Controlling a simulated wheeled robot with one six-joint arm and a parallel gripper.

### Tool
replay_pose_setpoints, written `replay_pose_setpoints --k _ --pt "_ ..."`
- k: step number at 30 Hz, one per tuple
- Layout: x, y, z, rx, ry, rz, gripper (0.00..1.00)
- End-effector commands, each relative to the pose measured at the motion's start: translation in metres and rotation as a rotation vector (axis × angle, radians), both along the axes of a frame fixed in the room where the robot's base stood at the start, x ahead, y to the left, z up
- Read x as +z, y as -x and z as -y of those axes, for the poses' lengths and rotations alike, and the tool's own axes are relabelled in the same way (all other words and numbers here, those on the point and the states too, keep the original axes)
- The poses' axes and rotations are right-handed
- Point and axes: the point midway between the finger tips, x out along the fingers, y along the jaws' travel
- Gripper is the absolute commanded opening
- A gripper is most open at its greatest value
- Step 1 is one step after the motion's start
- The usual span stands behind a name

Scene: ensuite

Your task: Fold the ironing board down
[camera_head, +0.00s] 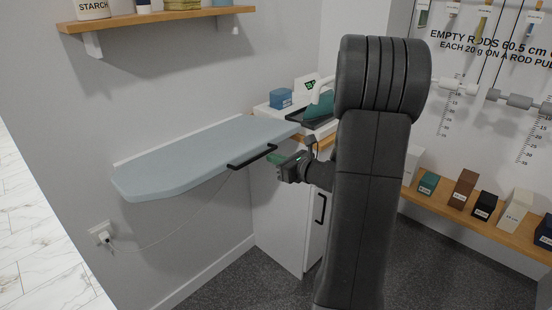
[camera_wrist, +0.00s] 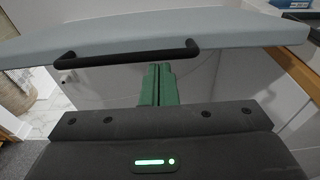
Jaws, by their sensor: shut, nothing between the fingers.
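The ironing board (camera_head: 205,152) is pale blue-grey and lies flat, standing out from the wall, in the head view. A black bar handle (camera_head: 252,157) runs along its front edge near the right end. In the wrist view the board (camera_wrist: 150,32) crosses the top, with the handle (camera_wrist: 125,57) below its edge. My gripper (camera_head: 273,157) has green fingers and is close to the right end of the handle. In the wrist view the fingers (camera_wrist: 158,70) are together and empty, pointing at the handle's right part. Whether they touch it I cannot tell.
A white cabinet (camera_head: 278,215) with a black handle stands under the board's right end. An iron (camera_head: 318,108) and a blue box (camera_head: 280,98) sit on its top. A cord runs to a wall socket (camera_head: 101,232). A wooden shelf (camera_head: 150,17) is above. The floor below is clear.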

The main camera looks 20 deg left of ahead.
Motion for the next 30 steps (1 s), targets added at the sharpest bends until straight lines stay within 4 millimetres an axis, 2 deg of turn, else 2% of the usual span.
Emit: replay_pose_setpoints --k 11,14,20,21,23,30 --pt "-0.003 -0.001 0.001 0.000 -0.002 0.002 0.00" --pt "-0.011 -0.001 0.004 0.000 -0.002 0.002 0.00" --pt "-0.042 -0.003 0.014 0.001 -0.001 0.001 0.00" --pt "-0.045 -0.003 0.018 0.001 -0.001 0.001 0.00" --pt "-0.034 0.004 0.035 -0.004 -0.001 0.003 0.00" --pt "-0.027 0.024 0.081 -0.002 0.000 0.002 0.00"
